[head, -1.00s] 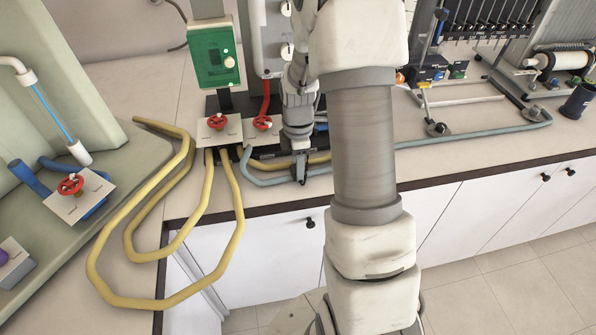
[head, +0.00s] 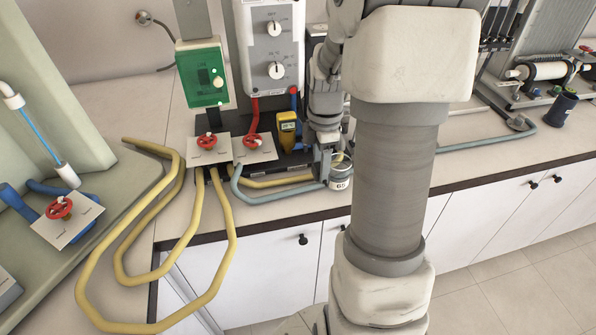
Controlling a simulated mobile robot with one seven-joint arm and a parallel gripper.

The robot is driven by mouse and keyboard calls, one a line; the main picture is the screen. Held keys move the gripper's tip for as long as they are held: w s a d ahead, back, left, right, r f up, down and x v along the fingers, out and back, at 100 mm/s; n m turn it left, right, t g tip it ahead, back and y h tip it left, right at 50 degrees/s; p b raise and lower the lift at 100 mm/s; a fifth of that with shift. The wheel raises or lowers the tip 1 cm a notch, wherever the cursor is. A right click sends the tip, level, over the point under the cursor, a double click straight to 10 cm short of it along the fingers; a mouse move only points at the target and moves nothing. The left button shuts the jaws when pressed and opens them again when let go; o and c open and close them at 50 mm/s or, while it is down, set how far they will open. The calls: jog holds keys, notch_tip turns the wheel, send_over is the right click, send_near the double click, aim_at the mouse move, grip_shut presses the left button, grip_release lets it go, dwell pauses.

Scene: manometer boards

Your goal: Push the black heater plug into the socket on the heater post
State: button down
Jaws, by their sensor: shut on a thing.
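My gripper (head: 322,168) is low over the bench near its front edge, right of the two red valve wheels. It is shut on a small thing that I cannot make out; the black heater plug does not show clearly. A pale cup or cylinder with a dark-lettered label (head: 340,184) is right beside the fingers, partly behind my arm. A tall grey-white panel with two dials (head: 270,50) stands behind; I cannot tell whether it is the heater post. No socket can be made out, and my arm hides the area to the right.
A green box on a post (head: 201,74), red valve wheels (head: 252,141) and a yellow meter (head: 286,131) stand left of my gripper. Yellow hoses (head: 229,230) loop over the bench's front edge. A blue-grey hose (head: 262,197) runs close to the fingers.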

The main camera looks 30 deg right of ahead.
jog(key=shift+s+d+r, duration=1.15)
jog(key=shift+s+d, duration=0.2)
jog(key=shift+s, duration=0.05)
